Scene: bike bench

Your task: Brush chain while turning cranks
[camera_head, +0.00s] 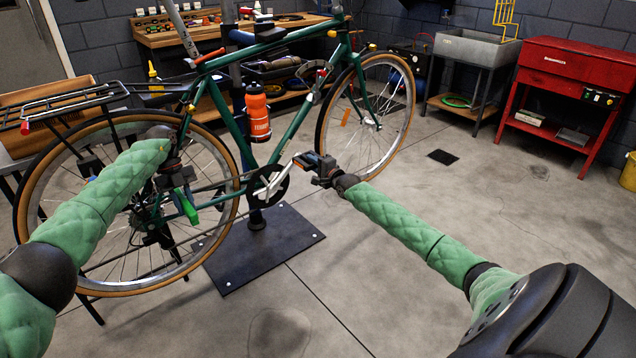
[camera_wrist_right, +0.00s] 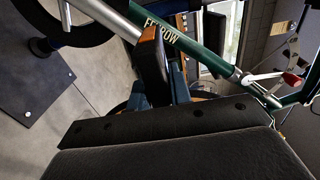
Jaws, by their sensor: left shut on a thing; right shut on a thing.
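A green bicycle (camera_head: 288,135) is held off the floor by a repair stand. My left gripper (camera_head: 177,182) is shut on a green-handled brush (camera_head: 187,207), beside the rear wheel and near the rear part of the chain. The bristles are hard to make out, so I cannot tell whether they touch the chain. My right gripper (camera_head: 322,171) is shut on the pedal (camera_head: 306,160) at the end of the silver crank (camera_head: 290,176). The black chainring (camera_head: 268,186) is left of it. The pedal's orange reflector shows in the right wrist view (camera_wrist_right: 149,48).
The stand's dark base plate (camera_head: 265,248) lies on the floor below the bike. A grey sink (camera_head: 478,48) and a red cabinet (camera_head: 572,80) stand at the back right. The floor at right is open.

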